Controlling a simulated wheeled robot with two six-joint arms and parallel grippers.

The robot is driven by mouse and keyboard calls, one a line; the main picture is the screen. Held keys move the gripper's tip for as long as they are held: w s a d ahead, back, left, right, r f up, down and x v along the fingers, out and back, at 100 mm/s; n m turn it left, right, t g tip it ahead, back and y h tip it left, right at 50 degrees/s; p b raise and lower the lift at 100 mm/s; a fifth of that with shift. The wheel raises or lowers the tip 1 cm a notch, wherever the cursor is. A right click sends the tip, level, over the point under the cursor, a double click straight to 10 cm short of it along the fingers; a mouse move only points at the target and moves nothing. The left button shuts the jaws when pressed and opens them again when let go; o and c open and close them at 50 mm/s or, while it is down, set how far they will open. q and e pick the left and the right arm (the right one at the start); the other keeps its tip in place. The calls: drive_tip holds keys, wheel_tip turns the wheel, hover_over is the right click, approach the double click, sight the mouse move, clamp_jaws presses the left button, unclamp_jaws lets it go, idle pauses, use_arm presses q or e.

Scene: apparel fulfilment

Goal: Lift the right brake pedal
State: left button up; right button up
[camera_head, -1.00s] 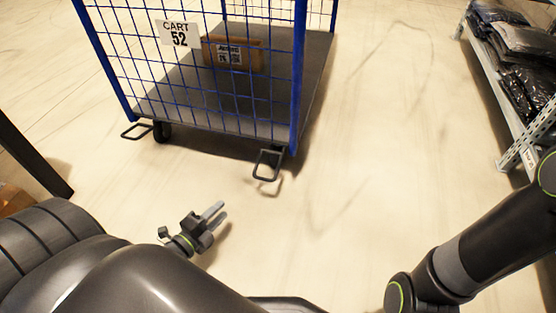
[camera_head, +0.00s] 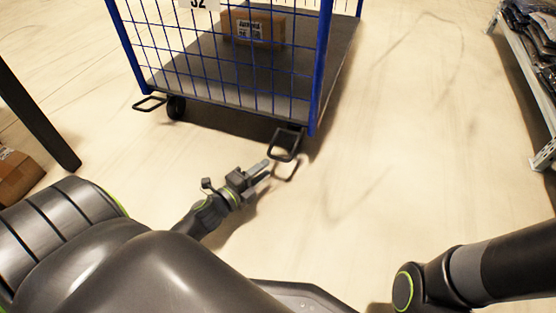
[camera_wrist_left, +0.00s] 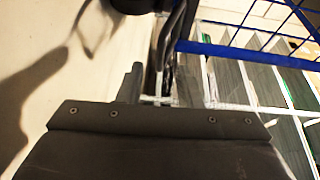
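The right brake pedal (camera_head: 287,143) is a dark, looped metal bar below the right front corner of the blue cart (camera_head: 322,75). My left gripper (camera_head: 262,172) is low above the floor, just in front and to the left of the pedal, with its fingers pointing toward it. In the left wrist view, the two fingers (camera_wrist_left: 161,83) stand apart with nothing clearly held. The dark bar of the pedal (camera_wrist_left: 176,35) shows just beyond them; whether they touch it I cannot tell. My right arm shows at the right, but its gripper is out of view.
The left brake pedal (camera_head: 149,104) and a caster (camera_head: 176,107) are at the cart's left corner. A cardboard box (camera_head: 253,27) sits on the cart deck. A shelf (camera_head: 535,75) stands at the right, a dark post (camera_head: 38,120) at the left. Floor between cart and shelf is clear.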

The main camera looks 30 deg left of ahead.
sight(278, 159)
use_arm(q)
drive_tip(key=w, duration=0.4)
drive_tip(key=w+d, duration=0.1)
drive_tip(key=w, duration=0.2)
drive_tip(key=shift+f, duration=0.15)
drive_tip(key=shift+c, duration=0.2)
drive_tip(key=shift+s, duration=0.1)
clamp_jaws()
